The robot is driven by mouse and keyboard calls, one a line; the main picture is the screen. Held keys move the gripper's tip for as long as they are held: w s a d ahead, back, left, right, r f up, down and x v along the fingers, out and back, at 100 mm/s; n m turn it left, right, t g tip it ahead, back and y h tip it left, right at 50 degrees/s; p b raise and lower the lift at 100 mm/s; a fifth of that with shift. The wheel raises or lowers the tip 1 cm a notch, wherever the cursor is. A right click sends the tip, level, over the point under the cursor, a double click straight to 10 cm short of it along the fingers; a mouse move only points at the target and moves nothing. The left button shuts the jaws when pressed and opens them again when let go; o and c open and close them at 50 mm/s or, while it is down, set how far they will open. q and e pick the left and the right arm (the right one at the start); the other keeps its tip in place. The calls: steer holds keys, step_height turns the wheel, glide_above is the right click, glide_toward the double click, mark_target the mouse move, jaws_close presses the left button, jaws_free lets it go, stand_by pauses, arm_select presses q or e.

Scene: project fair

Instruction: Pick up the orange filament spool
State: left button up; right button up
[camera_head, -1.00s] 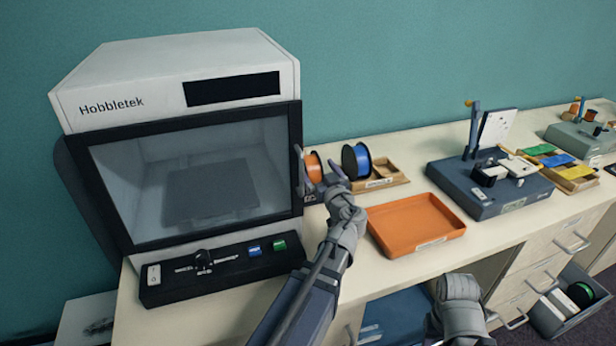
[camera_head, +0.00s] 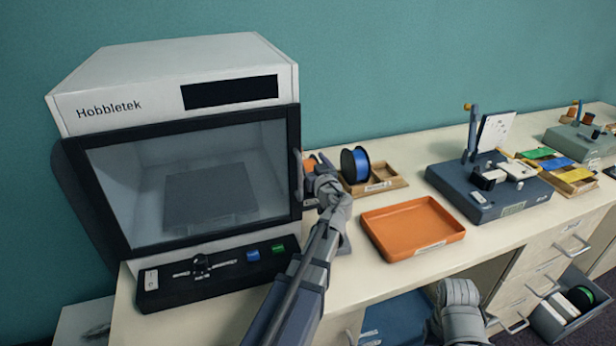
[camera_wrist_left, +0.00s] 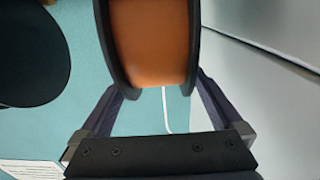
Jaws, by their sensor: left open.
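The orange filament spool (camera_head: 311,163) stands in the wooden rack beside the printer. In the head view my left gripper (camera_head: 318,178) covers most of it. In the left wrist view the orange spool (camera_wrist_left: 150,42), with black flanges, fills the top middle. My left gripper (camera_wrist_left: 162,98) is open, with one finger on each side of the spool. I cannot tell whether the fingers touch it.
The blue spool (camera_head: 355,164) stands just right in the rack (camera_head: 385,186); its dark flange (camera_wrist_left: 30,50) shows in the wrist view. The printer (camera_head: 180,160) and its door handle are close on the left. An orange tray (camera_head: 412,228) lies in front.

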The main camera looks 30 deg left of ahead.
arm_select(q)
steer(key=shift+w+a, duration=0.25)
jaws_close()
stand_by(0.7)
